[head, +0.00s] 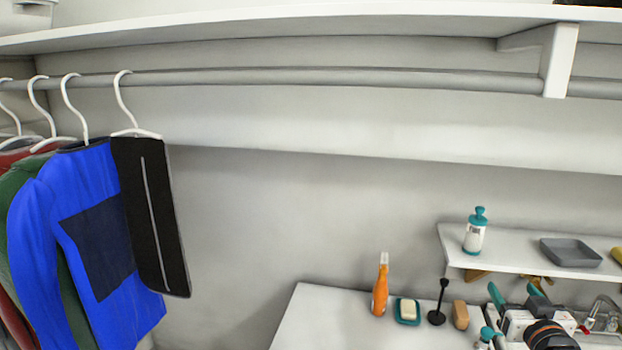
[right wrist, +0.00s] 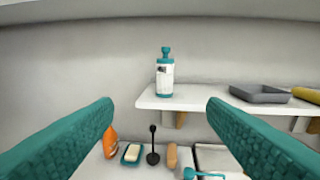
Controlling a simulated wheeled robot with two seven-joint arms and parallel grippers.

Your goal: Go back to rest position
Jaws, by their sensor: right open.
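My right gripper (head: 516,294) shows at the lower right of the head view, with its teal fingers raised in front of the counter and below the small shelf. In the right wrist view its two teal fingers (right wrist: 160,125) are wide apart, with nothing between them. A white and teal bottle (head: 475,231) stands upright on the small shelf (head: 508,262); it also shows beyond the fingers in the right wrist view (right wrist: 166,75). My left gripper is not in either view.
Clothes (head: 95,235) hang from a rail (head: 330,78) at left. A grey tray (head: 570,252) sits on the small shelf. The middle wall area is clear.

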